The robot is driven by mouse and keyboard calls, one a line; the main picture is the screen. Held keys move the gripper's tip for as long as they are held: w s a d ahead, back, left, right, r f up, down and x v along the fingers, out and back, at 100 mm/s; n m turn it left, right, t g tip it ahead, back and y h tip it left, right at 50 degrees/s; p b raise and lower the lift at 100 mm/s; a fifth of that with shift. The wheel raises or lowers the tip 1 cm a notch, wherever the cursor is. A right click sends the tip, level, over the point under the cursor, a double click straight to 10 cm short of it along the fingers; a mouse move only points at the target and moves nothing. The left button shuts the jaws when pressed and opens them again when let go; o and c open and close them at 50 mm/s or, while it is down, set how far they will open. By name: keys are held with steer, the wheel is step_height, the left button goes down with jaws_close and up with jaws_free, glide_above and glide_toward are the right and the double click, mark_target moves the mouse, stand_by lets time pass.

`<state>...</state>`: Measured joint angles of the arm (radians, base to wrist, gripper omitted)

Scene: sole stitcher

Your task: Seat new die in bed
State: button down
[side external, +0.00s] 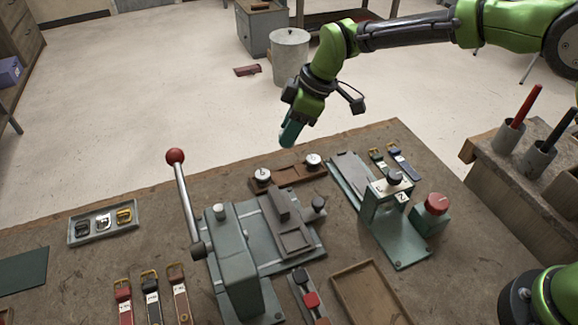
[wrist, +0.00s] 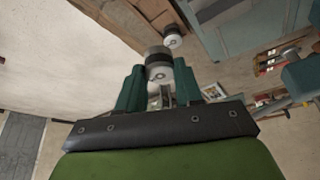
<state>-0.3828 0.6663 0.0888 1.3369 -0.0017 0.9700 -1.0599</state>
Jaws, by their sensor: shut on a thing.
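My gripper (side external: 290,136) hangs in the air above the far edge of the bench. In the wrist view its teal fingers (wrist: 159,73) are shut on a short round die (wrist: 158,56), pale-faced with a dark band; the fingers hide its sides. The held die cannot be made out in the side view. Two round metal pieces, one at left (side external: 262,177) and one at right (side external: 312,160), stand on a brown wooden rack (side external: 288,176) below my gripper. A grey-green lever press (side external: 234,255) stands nearer, with a flat bed carrying a dark rectangular frame (side external: 293,241).
The press lever's red ball (side external: 175,156) stands tall at left. A second green fixture (side external: 392,215) with a red knob (side external: 437,203) stands at right. A buckle tray (side external: 103,222), several straps and an open wooden tray (side external: 369,294) occupy the bench (side external: 60,280). Air around my gripper is clear.

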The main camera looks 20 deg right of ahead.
steer(key=s+a+f+n+g, duration=0.1)
steer(key=s+a+n, duration=0.15)
steer(key=s, duration=0.55)
steer(key=s+a+f+n+g, duration=0.1)
steer(key=s+a+n, duration=0.15)
steer(key=s, duration=0.65)
steer(key=shift+y, duration=0.3)
steer(key=shift+w+a+f, duration=0.1)
steer(key=shift+w+f, duration=0.05)
steer(key=shift+f, duration=1.3)
steer(key=shift+w+a+f, duration=0.1)
steer(key=shift+w+f, duration=0.05)
steer(key=shift+f, duration=1.3)
steer(key=shift+f+m, duration=0.3)
steer(key=shift+f, duration=0.3)
steer(key=c, duration=1)
jaws_free()
steer(key=v, duration=1.1)
steer(key=shift+s, duration=0.2)
